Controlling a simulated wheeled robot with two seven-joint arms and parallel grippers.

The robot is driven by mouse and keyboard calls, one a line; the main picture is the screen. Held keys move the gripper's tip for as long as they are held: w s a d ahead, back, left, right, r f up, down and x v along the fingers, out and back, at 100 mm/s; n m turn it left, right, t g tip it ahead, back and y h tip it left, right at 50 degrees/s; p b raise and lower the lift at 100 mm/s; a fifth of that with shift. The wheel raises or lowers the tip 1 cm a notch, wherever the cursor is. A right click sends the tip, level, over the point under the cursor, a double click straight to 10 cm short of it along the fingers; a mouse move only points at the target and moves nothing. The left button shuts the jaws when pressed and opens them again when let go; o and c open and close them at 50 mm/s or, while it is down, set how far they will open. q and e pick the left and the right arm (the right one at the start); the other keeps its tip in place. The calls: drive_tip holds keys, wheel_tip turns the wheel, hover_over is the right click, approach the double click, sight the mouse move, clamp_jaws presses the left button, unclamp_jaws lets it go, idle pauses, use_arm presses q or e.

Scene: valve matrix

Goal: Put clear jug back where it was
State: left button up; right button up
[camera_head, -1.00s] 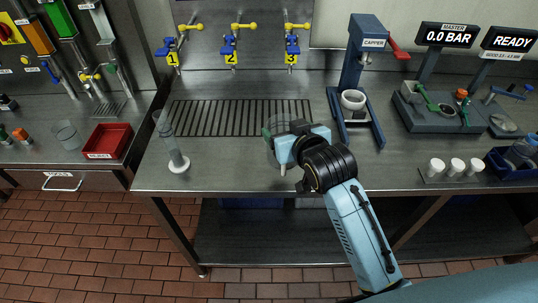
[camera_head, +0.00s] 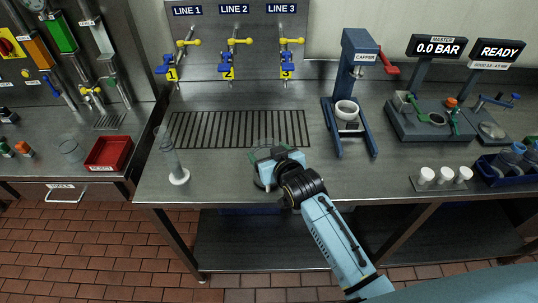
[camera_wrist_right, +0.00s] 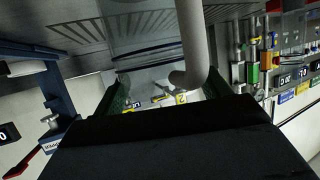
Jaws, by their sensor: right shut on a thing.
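The clear jug (camera_head: 261,151) is see-through and hard to make out. It is at my right gripper (camera_head: 268,163), over the steel bench just in front of the drain grate. The gripper is shut on the jug, and my gripper and wrist cover much of it. In the right wrist view a pale curved handle (camera_wrist_right: 192,50) runs between the green-padded fingers (camera_wrist_right: 168,92), with the jug's clear wall faint beyond. I cannot tell whether its base touches the bench. My left gripper is not in view.
A clear cylinder on a white foot (camera_head: 172,160) stands left on the bench (camera_head: 215,178). The capper (camera_head: 352,110) stands right of the drain grate (camera_head: 240,130). White caps (camera_head: 445,174) and a blue crate (camera_head: 490,172) are farther right. Three valve lines are behind.

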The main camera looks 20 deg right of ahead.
drive_tip(key=shift+f, duration=0.25)
drive_tip(key=shift+f, duration=0.15)
drive_tip(key=o, duration=1.5)
drive_tip(key=shift+s+r, duration=0.15)
drive_tip(key=shift+r, duration=0.05)
drive_tip(key=v, duration=1.1)
drive_tip(key=shift+s, duration=0.35)
drive_tip(key=shift+d, duration=0.1)
